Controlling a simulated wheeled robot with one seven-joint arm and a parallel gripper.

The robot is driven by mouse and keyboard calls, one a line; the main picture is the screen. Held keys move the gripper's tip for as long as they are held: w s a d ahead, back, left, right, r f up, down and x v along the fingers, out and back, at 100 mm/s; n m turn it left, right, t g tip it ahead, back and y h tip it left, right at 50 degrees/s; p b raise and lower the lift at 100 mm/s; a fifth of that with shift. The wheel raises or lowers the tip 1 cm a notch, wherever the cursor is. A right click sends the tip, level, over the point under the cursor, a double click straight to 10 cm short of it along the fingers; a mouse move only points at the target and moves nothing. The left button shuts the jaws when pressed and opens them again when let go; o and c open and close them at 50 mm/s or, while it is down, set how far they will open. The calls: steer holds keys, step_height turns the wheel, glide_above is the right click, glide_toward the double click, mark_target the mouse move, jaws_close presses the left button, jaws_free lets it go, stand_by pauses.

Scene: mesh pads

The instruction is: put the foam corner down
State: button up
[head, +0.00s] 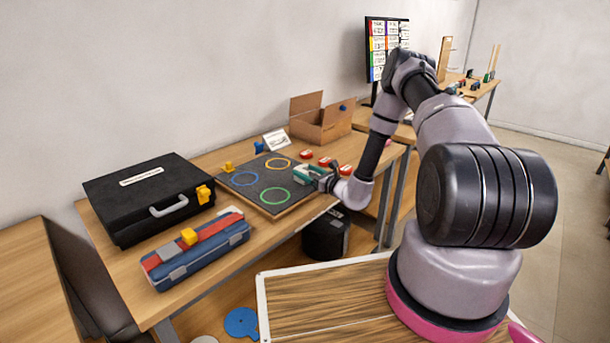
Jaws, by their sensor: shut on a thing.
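My gripper (322,181) is low over the right side of a dark square mat (233,190) on the wooden table. It is shut on the foam corner (305,173), which shows as a small teal-green piece with pale parts at the fingertips. The fingers partly hide it, and its exact shape is too small to make out. I cannot tell whether it touches the mat. The mat carries a blue ring (245,171), a yellow ring (278,157) and a green ring (273,203). The held piece is right of the rings.
Several red pieces (326,161) lie behind my gripper. A small sign (276,140) and an open cardboard box (320,124) stand at the back. A black case (146,194) and a blue-red toolbox (196,253) fill the left. Yellow blocks (227,167) sit near the mat and on these.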

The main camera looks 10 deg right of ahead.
step_height(320, 180, up, 10)
steer(key=m+t+h, duration=0.1)
steer(key=s+d+r+m+t+h, duration=0.1)
steer(key=s+d+r+m+h, duration=0.3)
steer(key=s+d+h, duration=0.4)
steer(key=shift+s+d+r+m+t+h, duration=0.2)
steer(key=shift+s+r+m+t+h, duration=0.15)
steer(key=shift+s+m, duration=0.6)
steer(key=shift+s+d+n, duration=0.1)
steer(key=shift+s+n, duration=0.15)
steer(key=w+a+f+n+g+y, duration=0.2)
steer(key=w+a+f+n+y, duration=0.3)
steer(key=w+a+y, duration=0.3)
steer(key=shift+w+a+f+n+g+y, duration=0.2)
steer(key=shift+w+a+n+g+y, duration=0.15)
steer(key=shift+w+n+y, duration=0.65)
